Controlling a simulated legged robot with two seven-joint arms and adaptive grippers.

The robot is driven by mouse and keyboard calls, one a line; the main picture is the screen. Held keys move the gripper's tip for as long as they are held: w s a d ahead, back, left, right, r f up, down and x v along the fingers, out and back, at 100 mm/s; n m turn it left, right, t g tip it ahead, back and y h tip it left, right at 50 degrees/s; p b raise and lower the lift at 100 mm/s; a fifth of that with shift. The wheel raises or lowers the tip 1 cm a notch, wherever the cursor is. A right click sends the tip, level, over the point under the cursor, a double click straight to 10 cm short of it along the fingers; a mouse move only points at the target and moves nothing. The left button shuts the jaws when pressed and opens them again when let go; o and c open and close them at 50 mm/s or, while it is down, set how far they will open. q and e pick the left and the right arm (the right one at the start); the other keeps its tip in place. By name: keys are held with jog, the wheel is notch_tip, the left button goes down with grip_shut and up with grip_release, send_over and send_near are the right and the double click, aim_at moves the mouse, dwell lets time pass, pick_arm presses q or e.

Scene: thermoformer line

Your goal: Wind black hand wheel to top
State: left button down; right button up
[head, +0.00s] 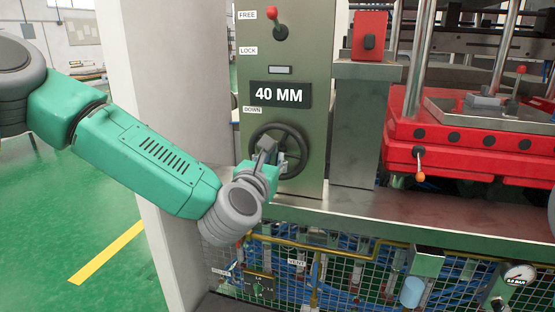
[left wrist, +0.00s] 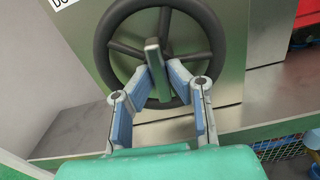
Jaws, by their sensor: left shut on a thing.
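The black hand wheel (head: 307,150) is mounted on the lower part of a grey-green metal panel (head: 305,100). It also shows in the left wrist view (left wrist: 217,45), where its rim and spokes stand behind my fingers. A grey-green handle (left wrist: 153,55) sticks out from the wheel towards the camera. My left gripper (head: 270,155) is at the wheel's front, and in the left wrist view its fingers (left wrist: 158,72) close in on this handle from both sides. Part of the wheel's lower left is hidden by the gripper in the head view. My right gripper is not in view.
Above the wheel are a "40 MM" display (head: 280,94), a "DOWN" label (head: 252,110) and a red-knobbed lever (head: 279,25) beside "FREE" and "LOCK" labels. A pale wall (head: 165,70) stands left. A red machine (head: 460,145) stands right, above a ledge (head: 400,222).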

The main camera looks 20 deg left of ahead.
pick_arm(q)
jog(key=shift+f, duration=0.1)
jog(key=shift+f+n+b, duration=0.15)
jog(key=shift+n+b, duration=0.35)
jog(key=shift+b, duration=0.25)
jog(key=n+b, duration=0.2)
jog(key=b, duration=0.1)
jog(key=shift+n, duration=0.4)
jog(key=shift+n+b, duration=0.3)
jog(key=shift+n, duration=0.1)
jog(key=shift+d+r, duration=0.1)
jog(key=shift+r, duration=0.1)
